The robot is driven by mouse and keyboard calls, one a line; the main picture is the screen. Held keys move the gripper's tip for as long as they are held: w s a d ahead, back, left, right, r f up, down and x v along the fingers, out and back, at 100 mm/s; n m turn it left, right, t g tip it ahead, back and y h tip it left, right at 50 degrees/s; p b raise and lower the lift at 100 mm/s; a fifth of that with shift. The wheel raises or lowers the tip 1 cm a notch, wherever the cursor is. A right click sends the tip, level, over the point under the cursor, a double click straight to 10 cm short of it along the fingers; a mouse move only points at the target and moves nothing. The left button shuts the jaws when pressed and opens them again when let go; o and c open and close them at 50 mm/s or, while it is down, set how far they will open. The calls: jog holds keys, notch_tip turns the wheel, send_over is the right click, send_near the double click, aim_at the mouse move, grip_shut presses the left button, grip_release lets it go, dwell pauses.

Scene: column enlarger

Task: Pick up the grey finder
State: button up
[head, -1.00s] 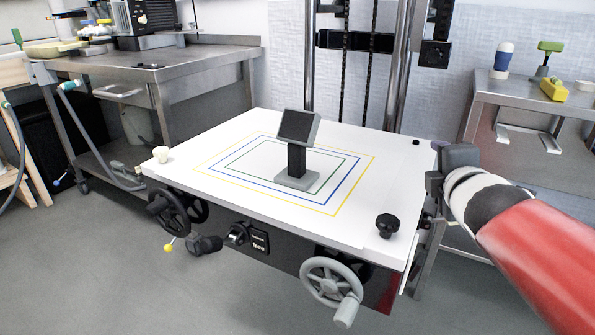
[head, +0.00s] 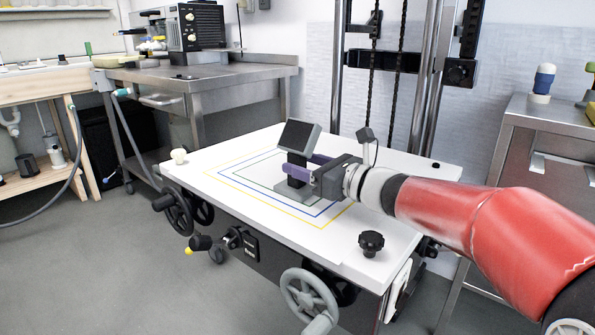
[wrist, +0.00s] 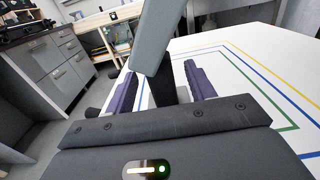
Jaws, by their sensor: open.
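The grey finder (head: 299,135) stands upright on the white board (head: 225,148), inside the printed coloured rectangles. It has a tilted grey head with a dark face, a black post and a flat grey base. My gripper (head: 305,166) reaches in from the right at post height. Its two purple fingers are open, and the post appears to be between them. In the wrist view the black post (wrist: 163,85) shows between the spread fingers, with the grey head above.
Handwheels (head: 308,297) stick out at the front. Metal columns (head: 428,100) rise behind the board. A steel bench (head: 200,85) stands at the back left.

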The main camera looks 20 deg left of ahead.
jog(key=shift+x, duration=1.25)
grip_shut()
jog(key=shift+r, duration=0.1)
